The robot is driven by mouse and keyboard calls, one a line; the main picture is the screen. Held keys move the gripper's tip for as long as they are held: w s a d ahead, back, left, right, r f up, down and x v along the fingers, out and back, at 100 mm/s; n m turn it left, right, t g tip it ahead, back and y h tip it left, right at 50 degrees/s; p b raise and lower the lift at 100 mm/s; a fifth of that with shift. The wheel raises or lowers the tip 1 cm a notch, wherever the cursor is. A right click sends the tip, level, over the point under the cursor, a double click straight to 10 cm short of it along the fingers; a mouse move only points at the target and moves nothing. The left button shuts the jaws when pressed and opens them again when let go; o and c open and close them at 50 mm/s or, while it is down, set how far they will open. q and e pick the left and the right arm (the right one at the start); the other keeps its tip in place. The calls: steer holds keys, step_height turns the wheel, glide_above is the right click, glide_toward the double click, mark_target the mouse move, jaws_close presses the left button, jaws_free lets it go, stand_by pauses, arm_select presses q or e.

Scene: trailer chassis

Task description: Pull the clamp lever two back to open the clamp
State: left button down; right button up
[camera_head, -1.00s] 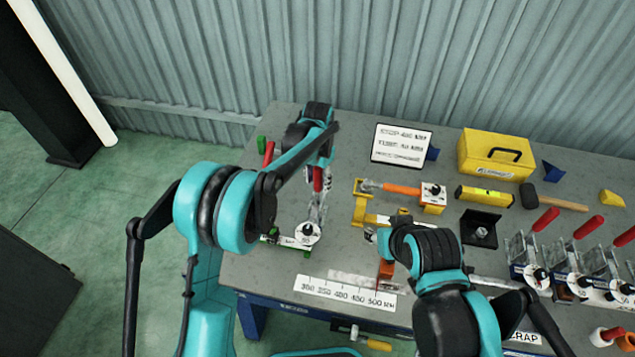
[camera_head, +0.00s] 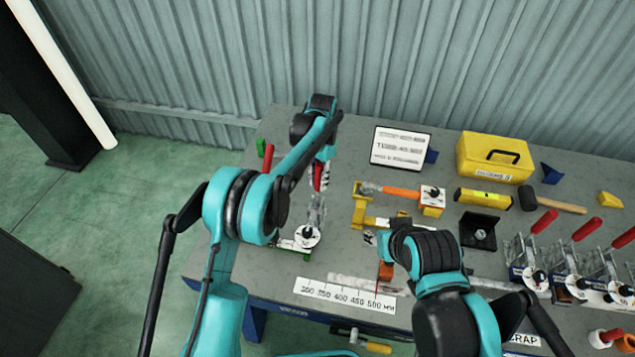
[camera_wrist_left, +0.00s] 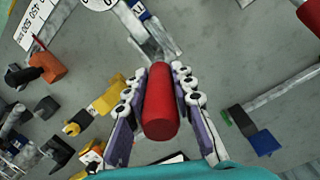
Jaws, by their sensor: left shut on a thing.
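My left gripper (camera_head: 322,172) is shut on the red handle of a clamp lever (camera_head: 317,180), at the left part of the bench. In the left wrist view the red handle (camera_wrist_left: 160,105) lies between the two fingers (camera_wrist_left: 160,88), with the metal lever running on beyond it. The clamp (camera_head: 307,237), with a white round disc, stands below the handle in the head view. The lever stands up from the clamp, and my arm partly covers it. My right arm's wrist is over the middle of the bench; its fingers cannot be made out clearly.
Another red handle (camera_head: 268,157) stands left of my left gripper. Several red-handled clamps (camera_head: 587,228) stand at the right. A white ruler strip (camera_head: 345,295) lies at the front edge. A yellow toolbox (camera_head: 494,157) and a white sign (camera_head: 400,147) stand at the back.

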mark_target(319, 164)
arm_select(q)
steer(key=shift+w+d+f+g+y+p, duration=0.2)
steer(key=shift+w+g+p, duration=0.1)
steer(key=shift+w+g, duration=0.3)
steer(key=shift+w+d+f+g+y+p, duration=0.15)
steer(key=shift+w+g+p, duration=0.15)
steer(key=shift+w+g, duration=0.25)
steer(key=c, duration=1.3)
jaws_free()
steer(key=shift+r, duration=0.1)
step_height(319, 164, up, 10)
steer(key=shift+f, duration=0.1)
